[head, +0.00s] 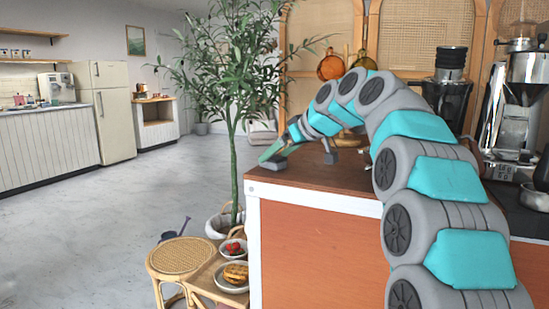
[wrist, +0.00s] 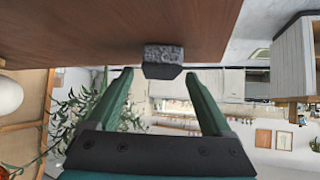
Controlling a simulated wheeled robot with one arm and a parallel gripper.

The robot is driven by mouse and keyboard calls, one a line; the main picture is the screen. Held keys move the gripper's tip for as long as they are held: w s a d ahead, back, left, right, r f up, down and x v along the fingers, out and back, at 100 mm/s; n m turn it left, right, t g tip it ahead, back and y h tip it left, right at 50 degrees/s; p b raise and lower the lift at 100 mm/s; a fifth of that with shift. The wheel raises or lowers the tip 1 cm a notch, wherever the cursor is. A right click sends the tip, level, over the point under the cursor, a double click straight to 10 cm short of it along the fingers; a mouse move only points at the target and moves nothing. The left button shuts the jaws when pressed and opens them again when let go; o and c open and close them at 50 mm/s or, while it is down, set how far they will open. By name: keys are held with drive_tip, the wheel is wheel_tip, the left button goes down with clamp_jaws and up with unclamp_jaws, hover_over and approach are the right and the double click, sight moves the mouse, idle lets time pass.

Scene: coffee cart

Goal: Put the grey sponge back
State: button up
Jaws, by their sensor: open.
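The grey sponge (head: 274,164) lies on the brown counter top (head: 315,180) at its left front corner in the head view. In the wrist view the speckled grey sponge (wrist: 163,53) sits at the counter's edge, with a darker layer on one side. My gripper (wrist: 158,76) has its two green fingers spread apart, with nothing between them. The sponge is just beyond the fingertips, roughly centred on the gap. In the head view my gripper (head: 271,151) is right by the sponge; whether it touches cannot be told.
A small grey object (head: 330,155) stands on the counter behind the sponge, partly hidden by my arm. A grinder (head: 449,80) and coffee machine (head: 520,110) are at the right. A potted plant (head: 233,130), rattan stool (head: 181,256) and plated food (head: 235,274) are beside the counter.

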drive_tip(key=v, duration=1)
